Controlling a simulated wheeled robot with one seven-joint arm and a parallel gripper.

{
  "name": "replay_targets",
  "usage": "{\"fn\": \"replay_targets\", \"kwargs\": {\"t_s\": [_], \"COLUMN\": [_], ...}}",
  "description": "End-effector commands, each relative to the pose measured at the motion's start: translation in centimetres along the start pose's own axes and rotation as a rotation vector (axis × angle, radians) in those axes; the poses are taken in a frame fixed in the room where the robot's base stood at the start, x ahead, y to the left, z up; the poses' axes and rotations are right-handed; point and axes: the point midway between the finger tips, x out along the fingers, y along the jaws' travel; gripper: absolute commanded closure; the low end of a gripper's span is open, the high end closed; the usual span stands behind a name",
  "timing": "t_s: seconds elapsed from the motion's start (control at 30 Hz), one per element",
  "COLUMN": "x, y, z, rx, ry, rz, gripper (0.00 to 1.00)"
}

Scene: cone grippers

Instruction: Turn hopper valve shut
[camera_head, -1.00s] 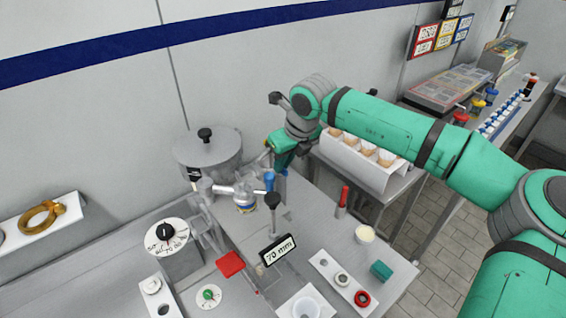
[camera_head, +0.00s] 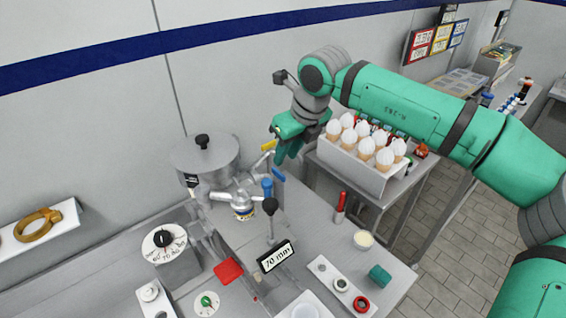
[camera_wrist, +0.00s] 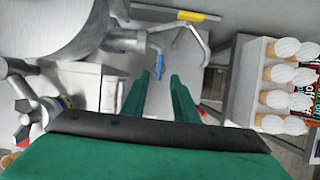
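The hopper is the large lidded metal drum (camera_head: 207,170) at left in the head view. Its round side also fills the upper left of the wrist view (camera_wrist: 45,28). Right of it is a blue lever handle (camera_head: 278,175), also ahead of my fingers in the wrist view (camera_wrist: 159,66). A yellow handle (camera_head: 268,145) shows beyond it, lying level in the wrist view (camera_wrist: 198,16). I cannot tell which handle is the hopper valve. My gripper (camera_head: 278,153) is above and right of the blue lever. Its fingers (camera_wrist: 158,78) are apart and empty, touching neither handle.
A metal block with pipes (camera_head: 240,205) and a black-knobbed lever (camera_head: 270,215) stand beside the hopper. A rack of white-topped cones (camera_head: 365,160) is close right of my gripper.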

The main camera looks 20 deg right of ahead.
Motion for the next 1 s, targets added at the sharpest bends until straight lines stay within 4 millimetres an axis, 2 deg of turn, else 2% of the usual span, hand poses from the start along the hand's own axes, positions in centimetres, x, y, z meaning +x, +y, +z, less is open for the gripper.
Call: {"fn": "replay_targets", "kwargs": {"t_s": [0.1,0.3,1.0], "x": [-1.8,-3.2,-3.3], "y": [0.0,0.0,0.2], "z": [0.0,0.0,0.1], "rx": [0.0,0.001,-0.003], "ry": [0.0,0.0,0.001], "rz": [-0.002,0.001,0.002], "gripper": [0.73,0.73,0.73]}}
